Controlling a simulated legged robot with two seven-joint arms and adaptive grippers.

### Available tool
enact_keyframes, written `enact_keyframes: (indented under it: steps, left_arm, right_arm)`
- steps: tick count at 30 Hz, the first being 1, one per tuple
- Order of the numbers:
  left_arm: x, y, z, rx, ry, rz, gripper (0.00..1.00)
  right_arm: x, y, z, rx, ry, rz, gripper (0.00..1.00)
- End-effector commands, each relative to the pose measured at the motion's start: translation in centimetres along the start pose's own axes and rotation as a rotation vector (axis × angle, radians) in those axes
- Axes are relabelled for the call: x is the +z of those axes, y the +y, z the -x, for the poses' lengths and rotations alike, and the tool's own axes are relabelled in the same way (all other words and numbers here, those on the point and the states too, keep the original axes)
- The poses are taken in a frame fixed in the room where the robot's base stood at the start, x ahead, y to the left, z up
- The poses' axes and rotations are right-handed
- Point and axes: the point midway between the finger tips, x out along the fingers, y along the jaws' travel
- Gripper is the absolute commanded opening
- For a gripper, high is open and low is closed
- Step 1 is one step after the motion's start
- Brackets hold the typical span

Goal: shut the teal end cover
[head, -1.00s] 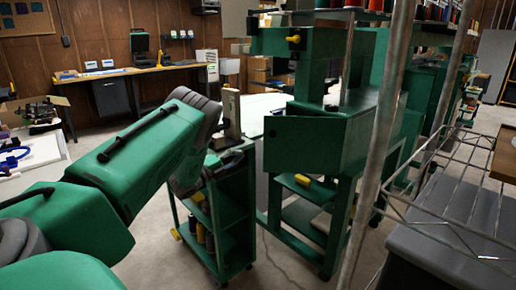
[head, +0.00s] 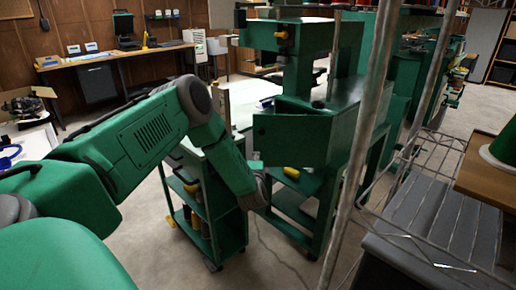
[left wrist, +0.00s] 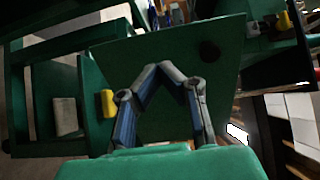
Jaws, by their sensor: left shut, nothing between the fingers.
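The teal end cover (head: 290,138) is a flat green panel with a dark round spot near its left edge. It stands out at an angle from the end of the green machine (head: 345,118). In the left wrist view the cover (left wrist: 165,108) fills the middle, its dark spot at upper right. My left gripper (left wrist: 172,72) is shut and empty, its fingers in front of the panel; I cannot tell whether they touch it. In the head view my left wrist hangs just left of and below the cover; the fingers are hard to make out there. My right gripper is not in view.
A green cart (head: 205,215) with shelves stands left of the machine, close under my left arm. A metal wire rack (head: 430,205) with upright posts is at the right front. A workbench (head: 110,57) runs along the back wall. Concrete floor is open at left.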

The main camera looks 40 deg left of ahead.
Motion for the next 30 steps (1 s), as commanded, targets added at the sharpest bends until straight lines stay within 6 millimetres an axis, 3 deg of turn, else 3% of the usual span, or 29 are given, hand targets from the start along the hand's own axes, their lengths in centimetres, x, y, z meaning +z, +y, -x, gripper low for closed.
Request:
enact_keyframes:
  steps: [6, 12, 30]
  left_arm:
    - [0.1, 0.1, -4.5, -0.003, -0.002, 0.0, 0.0]
    - [-0.1, 0.0, -6.8, -0.003, 0.0, -0.002, 0.0]
    - [0.0, -0.1, -7.8, -0.003, 0.01, -0.003, 0.0]
  right_arm:
    - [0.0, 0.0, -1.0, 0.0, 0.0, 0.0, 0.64]
    - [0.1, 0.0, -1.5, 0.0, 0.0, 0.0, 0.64]
    - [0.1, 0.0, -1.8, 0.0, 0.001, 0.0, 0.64]
